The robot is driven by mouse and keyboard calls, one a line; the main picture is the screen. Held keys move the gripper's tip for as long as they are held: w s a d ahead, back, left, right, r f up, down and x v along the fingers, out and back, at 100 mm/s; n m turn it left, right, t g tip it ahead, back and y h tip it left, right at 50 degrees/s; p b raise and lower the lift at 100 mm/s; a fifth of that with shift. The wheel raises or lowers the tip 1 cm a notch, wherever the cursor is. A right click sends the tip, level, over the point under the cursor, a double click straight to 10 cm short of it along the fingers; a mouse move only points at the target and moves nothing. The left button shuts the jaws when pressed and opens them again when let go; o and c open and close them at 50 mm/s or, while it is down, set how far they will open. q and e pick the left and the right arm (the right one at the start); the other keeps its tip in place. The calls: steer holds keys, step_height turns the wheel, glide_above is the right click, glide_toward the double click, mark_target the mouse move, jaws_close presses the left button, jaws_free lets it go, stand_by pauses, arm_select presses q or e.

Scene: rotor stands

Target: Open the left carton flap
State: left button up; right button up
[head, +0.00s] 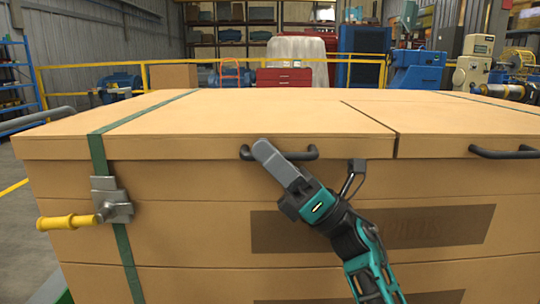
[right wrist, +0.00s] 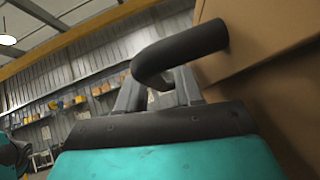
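The left carton flap (head: 230,113) lies flat and closed on top of the large carton (head: 180,185). Its black bar handle (head: 303,154) is on the front edge, and it also shows in the right wrist view (right wrist: 188,50). My right gripper (head: 264,150) reaches up from the lower right, its grey fingertip covering the handle's left middle. In the right wrist view its two fingers (right wrist: 160,92) stand a narrow gap apart with the bar between them, shut on the handle. The far finger is hidden in the head view. My left gripper is not in view.
A green strap (head: 97,155) with a metal buckle (head: 112,201) and yellow grip (head: 68,221) crosses the carton's left side. The right flap (head: 450,118) has its own handle (head: 503,153). A yellow railing (head: 150,78) and workshop machines stand behind.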

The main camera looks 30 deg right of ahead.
jaws_close()
stand_by(0.4)
